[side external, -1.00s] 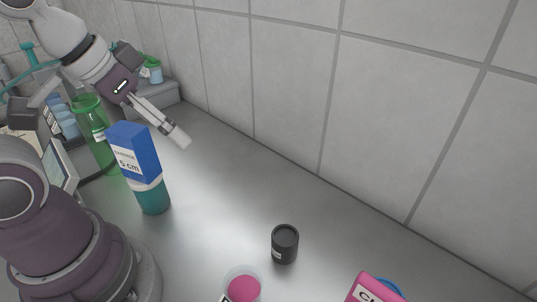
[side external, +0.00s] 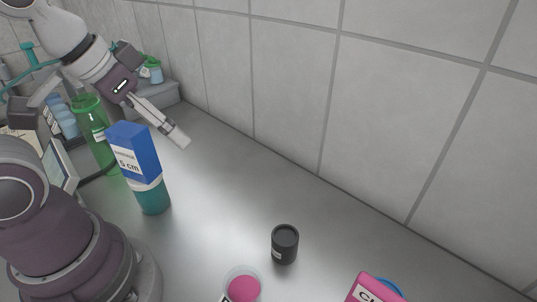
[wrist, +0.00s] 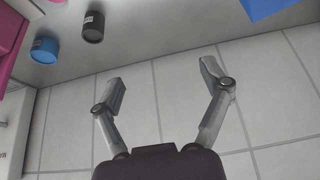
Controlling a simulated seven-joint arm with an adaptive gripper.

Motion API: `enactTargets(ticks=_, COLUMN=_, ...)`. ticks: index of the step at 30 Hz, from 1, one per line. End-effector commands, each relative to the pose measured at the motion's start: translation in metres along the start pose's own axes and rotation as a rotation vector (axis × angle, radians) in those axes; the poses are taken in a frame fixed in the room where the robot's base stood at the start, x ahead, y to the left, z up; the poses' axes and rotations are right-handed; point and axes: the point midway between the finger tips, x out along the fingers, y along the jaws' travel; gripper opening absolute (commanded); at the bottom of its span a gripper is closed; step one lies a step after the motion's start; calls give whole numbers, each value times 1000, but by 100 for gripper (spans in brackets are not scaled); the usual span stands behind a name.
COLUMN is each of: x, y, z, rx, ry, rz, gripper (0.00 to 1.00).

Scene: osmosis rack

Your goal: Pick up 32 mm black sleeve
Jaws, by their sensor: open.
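The black sleeve (side external: 285,244) is a short dark cylinder standing upright on the grey counter in the side external view. It also shows near the top left of the wrist view (wrist: 93,27). My gripper (side external: 183,142) is up in the air to the left of the sleeve and well apart from it, near the tiled wall. In the wrist view my gripper (wrist: 161,78) has its two fingers spread wide with nothing between them.
A blue box (side external: 134,152) marked 5 cm sits on a teal and white container (side external: 151,193) left of the sleeve. A pink-topped cup (side external: 243,289) and a pink box (side external: 372,290) stand in front. A green bottle (side external: 96,135) is behind. Counter between wall and sleeve is clear.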

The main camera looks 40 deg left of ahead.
Motion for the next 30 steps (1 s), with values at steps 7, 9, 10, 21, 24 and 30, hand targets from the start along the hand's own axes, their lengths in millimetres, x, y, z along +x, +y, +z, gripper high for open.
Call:
enactTargets(ticks=7, x=5, y=7, z=-9, rx=-135, ry=-46, rz=7, gripper=77)
enactTargets(ticks=9, x=14, y=20, z=-20, rx=-332, ry=-111, rz=2, gripper=77)
enactTargets(ticks=10, x=20, y=27, z=-25, rx=-439, ry=-144, rz=-8, gripper=77)
enactTargets(ticks=21, x=115, y=133, z=-25, rx=-1567, ry=-364, rz=-361, gripper=77)
enactTargets(ticks=24, x=126, y=143, z=-18, rx=-1675, ry=-363, rz=-416, gripper=77)
enactTargets(ticks=30, x=158, y=144, z=0, rx=-1705, ry=-360, rz=-435, gripper=77)
